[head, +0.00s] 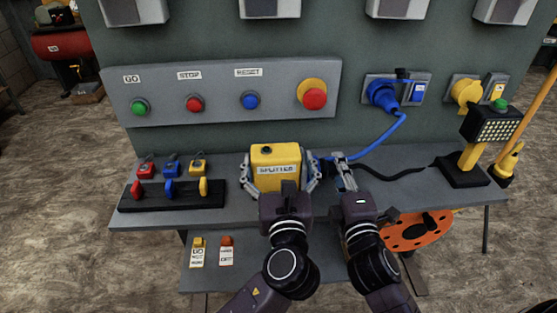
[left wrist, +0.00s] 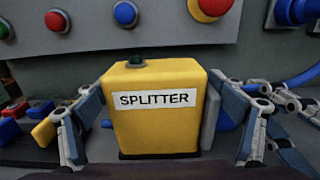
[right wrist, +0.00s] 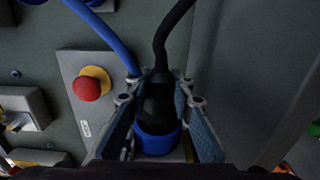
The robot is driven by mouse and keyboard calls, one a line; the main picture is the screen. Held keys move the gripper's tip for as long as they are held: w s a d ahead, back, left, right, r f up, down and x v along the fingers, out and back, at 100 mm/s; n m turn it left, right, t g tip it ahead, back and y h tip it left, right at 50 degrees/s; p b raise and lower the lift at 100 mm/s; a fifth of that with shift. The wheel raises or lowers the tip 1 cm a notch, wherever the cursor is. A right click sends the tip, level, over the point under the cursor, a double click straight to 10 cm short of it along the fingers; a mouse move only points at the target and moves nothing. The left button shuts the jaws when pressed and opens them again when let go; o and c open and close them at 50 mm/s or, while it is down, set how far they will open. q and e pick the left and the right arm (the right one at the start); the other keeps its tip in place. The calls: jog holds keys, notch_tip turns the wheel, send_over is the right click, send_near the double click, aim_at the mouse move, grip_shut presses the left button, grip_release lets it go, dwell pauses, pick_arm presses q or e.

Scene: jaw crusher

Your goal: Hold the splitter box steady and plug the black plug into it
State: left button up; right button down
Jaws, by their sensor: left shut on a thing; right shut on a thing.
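The yellow splitter box (head: 275,152) with its white label stands upright on the grey bench ledge. In the left wrist view the box (left wrist: 160,125) sits between the fingers. My left gripper (head: 281,172) is shut on it from both sides. My right gripper (head: 344,172) is just right of the box, shut on the black plug (right wrist: 158,100), whose cord runs up out of the jaws. A blue ring (right wrist: 157,143) shows at the plug's lower end. I cannot tell whether the plug touches or enters the box; the gripper hides this in the head view.
A blue cable (head: 385,143) runs from a blue wall plug (head: 383,94) down behind the right gripper. A black cord leads to a work lamp (head: 491,125) at right. A lever block (head: 140,198) stands left of the box. The button panel (head: 222,92) is behind.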

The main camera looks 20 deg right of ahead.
jog(key=shift+a, duration=0.25)
jog(key=c, duration=1.6)
grip_release()
jog(key=shift+d, duration=0.1)
jog(key=shift+s+d, duration=0.35)
jog(key=shift+d, duration=1.1)
jog(key=shift+s+d, duration=0.3)
jog(key=shift+d, duration=1.1)
jog(key=shift+s+d, duration=0.35)
jog(key=shift+d, duration=1.1)
pick_arm(q)
jog(key=o, duration=1.5)
jog(key=shift+o, duration=0.2)
